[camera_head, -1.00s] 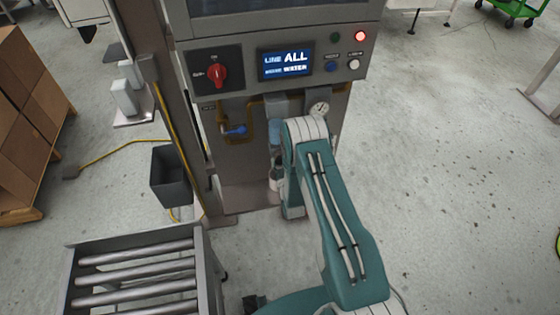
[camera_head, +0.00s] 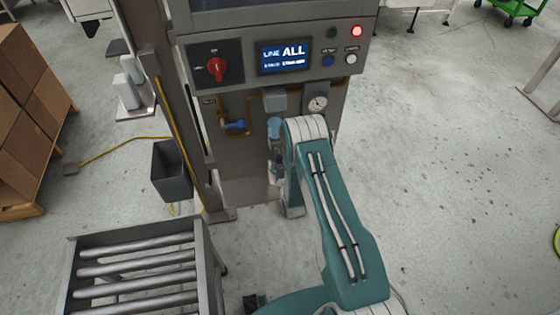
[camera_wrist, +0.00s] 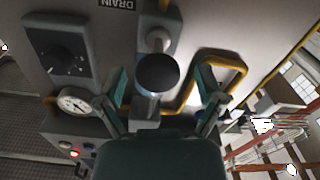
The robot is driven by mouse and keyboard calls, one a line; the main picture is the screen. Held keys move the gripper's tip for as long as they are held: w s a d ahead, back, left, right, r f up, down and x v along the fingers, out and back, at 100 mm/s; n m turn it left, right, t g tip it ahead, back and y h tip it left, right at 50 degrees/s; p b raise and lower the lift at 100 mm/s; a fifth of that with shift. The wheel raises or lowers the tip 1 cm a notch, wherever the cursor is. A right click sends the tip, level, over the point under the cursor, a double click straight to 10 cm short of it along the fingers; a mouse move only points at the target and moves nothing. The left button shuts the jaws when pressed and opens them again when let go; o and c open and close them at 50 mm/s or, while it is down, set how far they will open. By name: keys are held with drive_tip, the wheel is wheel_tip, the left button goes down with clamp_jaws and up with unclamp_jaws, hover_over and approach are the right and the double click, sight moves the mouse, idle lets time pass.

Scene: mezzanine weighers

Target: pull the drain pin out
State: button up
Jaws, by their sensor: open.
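A short grey cylinder with a rounded pale end (camera_wrist: 158,39), which looks like the drain pin, stands out from a dark plate beside the upside-down DRAIN label (camera_wrist: 116,4) in the wrist view. A round, dark, blue-edged bowl end (camera_wrist: 158,72) is just below it in that picture. My gripper (camera_wrist: 162,80) is open, its teal fingers apart on either side of the bowl end. No contact with the pin shows. In the head view, my arm largely hides the gripper and the pin; a light blue bowl (camera_head: 274,128) shows beside the arm.
The machine has a red rotary switch (camera_head: 216,68), a display (camera_head: 284,56), a gauge (camera_head: 317,104) and a blue-handled valve (camera_head: 235,125). Yellow pipe (camera_wrist: 186,94) runs close to my right finger. A roller table (camera_head: 205,265) and grey bin (camera_head: 171,172) stand left.

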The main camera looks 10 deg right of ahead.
drive_tip(key=shift+s, duration=0.1)
drive_tip(key=s, duration=1.1)
drive_tip(key=shift+s, duration=0.4)
drive_tip(key=w+r+g, duration=0.1)
drive_tip(key=w+r, duration=0.5)
wheel_tip(320, 180, up, 21)
drive_tip(key=m+g, duration=0.1)
drive_tip(key=g, duration=0.4)
drive_tip(key=s+r+g, duration=0.2)
drive_tip(key=s+r, duration=0.2)
drive_tip(key=s, duration=0.6)
drive_tip(key=s+r+m+g, duration=0.1)
drive_tip(key=s+r, duration=0.4)
drive_tip(key=s, duration=0.5)
drive_tip(key=s+r+g, duration=0.3)
drive_tip(key=s+r, duration=0.2)
drive_tip(key=s, duration=0.5)
drive_tip(key=shift+s+r+m, duration=0.15)
drive_tip(key=shift+s+m, duration=0.1)
drive_tip(key=shift+m, duration=0.05)
